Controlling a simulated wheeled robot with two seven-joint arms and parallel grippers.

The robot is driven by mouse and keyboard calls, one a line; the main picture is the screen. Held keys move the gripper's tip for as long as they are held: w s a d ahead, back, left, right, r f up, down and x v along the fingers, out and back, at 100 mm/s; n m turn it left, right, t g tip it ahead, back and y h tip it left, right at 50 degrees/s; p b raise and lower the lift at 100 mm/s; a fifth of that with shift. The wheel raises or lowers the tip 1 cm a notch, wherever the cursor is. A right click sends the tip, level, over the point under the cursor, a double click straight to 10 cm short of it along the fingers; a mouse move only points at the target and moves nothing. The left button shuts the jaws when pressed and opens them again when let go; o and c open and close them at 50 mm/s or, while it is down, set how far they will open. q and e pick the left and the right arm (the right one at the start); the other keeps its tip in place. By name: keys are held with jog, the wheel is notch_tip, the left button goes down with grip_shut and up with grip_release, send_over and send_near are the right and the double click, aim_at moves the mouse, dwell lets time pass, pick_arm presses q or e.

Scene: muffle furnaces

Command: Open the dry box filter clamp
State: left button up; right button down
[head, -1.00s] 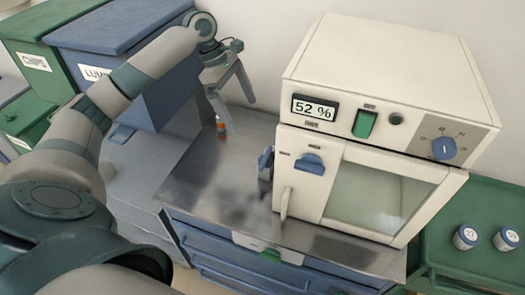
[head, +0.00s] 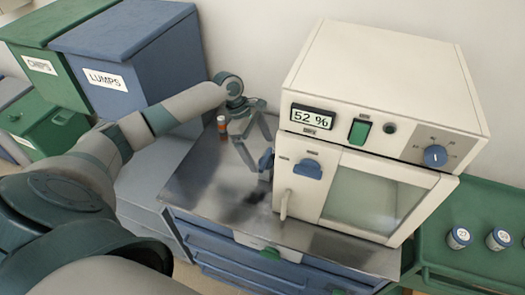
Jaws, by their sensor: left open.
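The dry box (head: 385,90) is a cream cabinet with a "52 %" display and a windowed door, standing on a steel worktop. One finger is left of the clamp and the other is close to the box wall. I cannot tell whether either touches it. My right gripper is not in view.
A blue LUMPS bin (head: 130,45) and a green CHIPS bin (head: 40,40) stand at the left. A green tray (head: 470,205) with two small jars is at the right.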

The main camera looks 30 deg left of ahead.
aim_at(266, 161)
pick_arm(q)
jog(key=shift+x, duration=1.3)
jog(key=c, duration=1)
jog(key=shift+c, duration=0.2)
